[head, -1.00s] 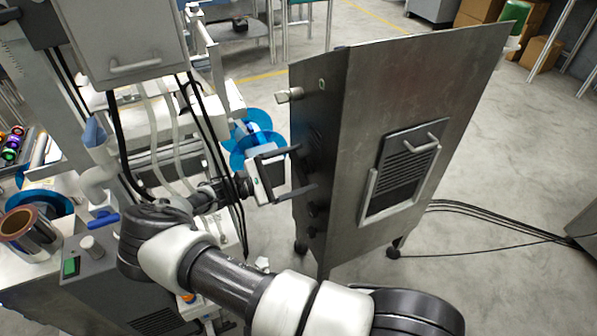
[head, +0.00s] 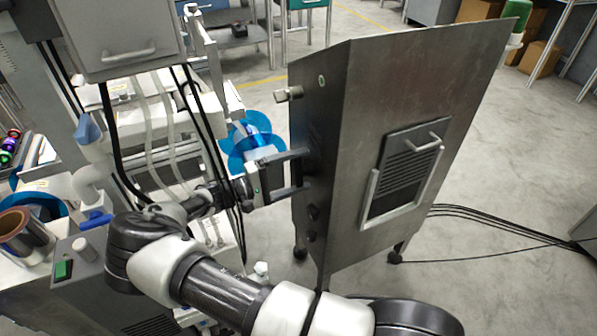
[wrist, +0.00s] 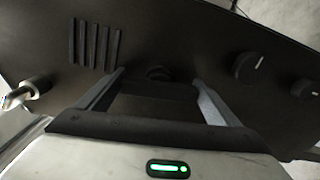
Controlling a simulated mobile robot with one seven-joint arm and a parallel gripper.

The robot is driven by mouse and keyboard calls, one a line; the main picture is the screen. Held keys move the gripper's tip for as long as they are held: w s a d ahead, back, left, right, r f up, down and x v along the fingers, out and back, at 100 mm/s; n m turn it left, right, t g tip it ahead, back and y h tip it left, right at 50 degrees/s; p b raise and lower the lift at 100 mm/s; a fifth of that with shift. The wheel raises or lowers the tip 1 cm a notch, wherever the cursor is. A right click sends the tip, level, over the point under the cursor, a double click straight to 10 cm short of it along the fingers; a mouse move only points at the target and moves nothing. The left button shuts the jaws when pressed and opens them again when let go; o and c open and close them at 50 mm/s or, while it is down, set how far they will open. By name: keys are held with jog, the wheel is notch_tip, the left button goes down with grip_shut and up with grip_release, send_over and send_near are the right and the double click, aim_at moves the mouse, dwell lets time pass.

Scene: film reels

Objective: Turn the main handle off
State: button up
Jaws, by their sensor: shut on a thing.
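The metal cabinet (head: 420,85) stands upright on casters at the centre right. Its narrow dark side carries a metal lever handle (head: 289,94) near the top, also at the left in the wrist view (wrist: 32,88). A dark round handle (wrist: 158,73) sits lower on that side, between my fingers in the wrist view. My gripper (head: 304,170) is at this side, its two fingers around the dark handle and shut on it. In the head view the fingers and the cabinet's shade hide that handle. The labels are too small to read.
Two dark knobs (wrist: 250,67) (wrist: 302,88) lie below the held handle, right of it in the wrist view. Vent slots (wrist: 95,45) are above it. Blue reels (head: 252,140) and a white machine crowd the left. Cables (head: 490,215) cross the floor at right.

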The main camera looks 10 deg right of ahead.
jog(key=shift+m, duration=0.9)
jog(key=o, duration=0.9)
jog(key=shift+a, duration=0.1)
jog(key=s+a, duration=0.1)
jog(key=a, duration=0.4)
jog(key=s+a, duration=0.1)
jog(key=a, duration=0.5)
jog(key=s+a+p, duration=0.1)
jog(key=a, duration=0.5)
jog(key=shift+s, duration=0.25)
jog(key=shift+f, duration=0.1)
